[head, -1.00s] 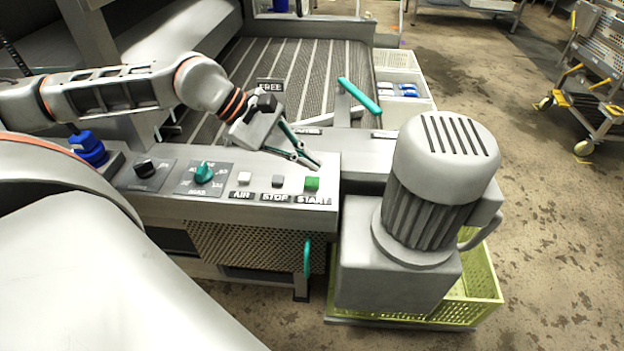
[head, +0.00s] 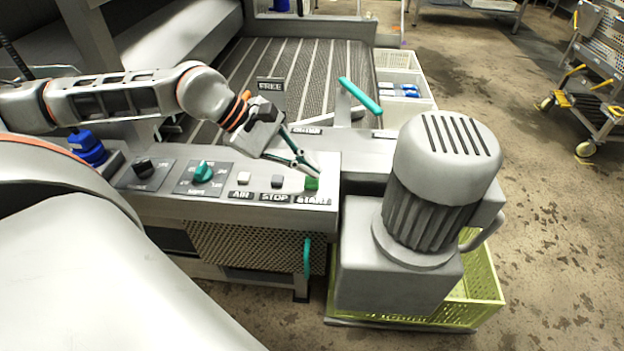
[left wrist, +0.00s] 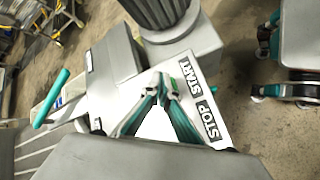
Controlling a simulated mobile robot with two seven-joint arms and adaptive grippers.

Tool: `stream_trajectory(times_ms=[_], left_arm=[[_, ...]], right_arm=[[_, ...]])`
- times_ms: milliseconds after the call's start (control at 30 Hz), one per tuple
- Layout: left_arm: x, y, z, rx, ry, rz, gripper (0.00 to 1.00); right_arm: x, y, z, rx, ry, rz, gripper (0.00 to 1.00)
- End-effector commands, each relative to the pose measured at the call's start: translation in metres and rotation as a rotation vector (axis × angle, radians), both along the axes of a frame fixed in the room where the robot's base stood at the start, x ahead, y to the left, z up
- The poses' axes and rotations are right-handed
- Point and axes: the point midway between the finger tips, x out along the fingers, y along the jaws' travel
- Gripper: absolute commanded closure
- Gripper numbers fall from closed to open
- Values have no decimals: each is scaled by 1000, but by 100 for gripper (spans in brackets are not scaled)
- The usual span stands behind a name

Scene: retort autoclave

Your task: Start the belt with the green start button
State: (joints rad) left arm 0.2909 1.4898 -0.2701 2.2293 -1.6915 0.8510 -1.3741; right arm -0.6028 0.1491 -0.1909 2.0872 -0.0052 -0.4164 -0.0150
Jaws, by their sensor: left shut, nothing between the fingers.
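The green start button (head: 311,183) is at the right end of the control panel (head: 330,158), above its START label (head: 312,200). My left gripper (head: 317,172) is shut and empty, with its fingertips right at the top of the button. I cannot tell whether they touch it or hover just above. In the left wrist view the closed fingertips (left wrist: 166,82) lie beside the START label (left wrist: 190,76), and the button is hidden behind them. My right gripper is not in view.
The panel also carries a grey stop button (head: 278,181), a white air button (head: 243,178), a teal knob (head: 204,172) and a black knob (head: 144,166). A large grey motor (head: 440,185) stands close on the right. The slatted belt (head: 300,75) lies behind.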

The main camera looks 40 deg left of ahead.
Motion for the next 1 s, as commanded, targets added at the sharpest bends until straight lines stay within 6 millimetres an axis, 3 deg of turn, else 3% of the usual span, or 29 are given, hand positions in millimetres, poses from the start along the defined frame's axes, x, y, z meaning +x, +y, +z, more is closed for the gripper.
stream_trajectory(times_ms=[1000], left_arm=[[0, 0, -9, 0, 2, 0, 100]], right_arm=[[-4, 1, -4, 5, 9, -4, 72]])
